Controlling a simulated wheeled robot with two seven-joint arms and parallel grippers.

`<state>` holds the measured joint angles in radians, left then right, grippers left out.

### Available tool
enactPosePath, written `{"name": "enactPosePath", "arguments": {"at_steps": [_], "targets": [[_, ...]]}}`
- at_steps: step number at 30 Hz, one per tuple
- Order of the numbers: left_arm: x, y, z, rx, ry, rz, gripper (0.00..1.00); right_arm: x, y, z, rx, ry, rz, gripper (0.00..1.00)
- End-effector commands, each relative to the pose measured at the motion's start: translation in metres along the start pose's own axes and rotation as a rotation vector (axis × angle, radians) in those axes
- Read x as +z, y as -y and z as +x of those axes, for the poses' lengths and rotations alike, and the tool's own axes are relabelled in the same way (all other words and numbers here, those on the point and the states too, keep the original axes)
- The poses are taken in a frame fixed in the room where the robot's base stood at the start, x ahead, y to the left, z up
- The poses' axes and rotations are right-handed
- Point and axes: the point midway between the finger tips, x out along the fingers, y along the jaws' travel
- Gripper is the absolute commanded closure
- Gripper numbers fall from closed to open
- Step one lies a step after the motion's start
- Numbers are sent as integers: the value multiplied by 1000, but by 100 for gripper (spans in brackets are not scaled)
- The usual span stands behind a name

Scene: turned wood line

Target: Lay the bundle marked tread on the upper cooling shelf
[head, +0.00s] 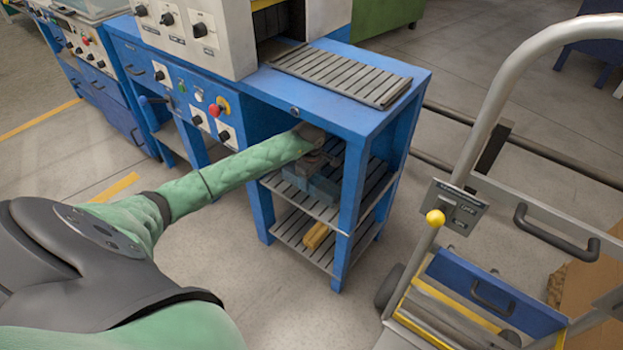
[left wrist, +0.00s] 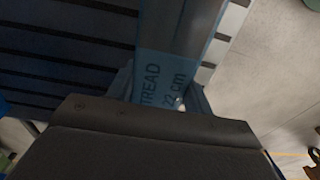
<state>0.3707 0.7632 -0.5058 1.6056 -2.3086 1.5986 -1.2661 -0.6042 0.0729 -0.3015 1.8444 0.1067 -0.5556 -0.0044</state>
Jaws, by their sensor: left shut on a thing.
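The bundle marked tread (left wrist: 168,72) shows in the left wrist view, a blue-wrapped length with "TREAD 22 cm" on it. My left gripper (head: 317,180) is shut on it. In the head view the gripper is inside the blue rack, just over the slatted upper cooling shelf (head: 311,207) and under the blue top. The bundle is hard to make out there, as the gripper and rack cover it. Dark slats (left wrist: 70,45) lie below the bundle in the left wrist view. I cannot tell whether it touches them. My right gripper is not in view.
A yellow-brown bundle (head: 315,236) lies on the lower shelf (head: 290,234). A blue post (head: 352,185) stands close to my gripper. A slatted panel (head: 340,75) rests on the rack top. A cart with a grey tube handle (head: 490,110) stands at right, with bare floor between.

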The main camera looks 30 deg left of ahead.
Motion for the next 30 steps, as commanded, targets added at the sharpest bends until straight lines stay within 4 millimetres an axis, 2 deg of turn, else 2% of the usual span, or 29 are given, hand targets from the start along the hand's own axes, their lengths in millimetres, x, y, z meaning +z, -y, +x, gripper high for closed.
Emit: {"name": "enactPosePath", "arguments": {"at_steps": [9, 10, 12, 13, 23, 26, 30], "targets": [[0, -1, 2, 1, -1, 1, 84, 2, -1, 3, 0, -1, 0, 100], [0, 0, 2, 1, -1, 1, 43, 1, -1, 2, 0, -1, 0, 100], [0, 0, 1, 1, -1, 0, 30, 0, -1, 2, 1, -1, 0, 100], [0, 0, 1, 1, -1, 0, 27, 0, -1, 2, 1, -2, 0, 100], [0, 0, -2, 1, 0, 0, 27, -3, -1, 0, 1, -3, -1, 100], [-1, -1, -11, 3, -2, 1, 27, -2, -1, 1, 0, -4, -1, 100], [-1, -1, -32, 3, -3, 1, 27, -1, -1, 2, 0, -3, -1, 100]]}}
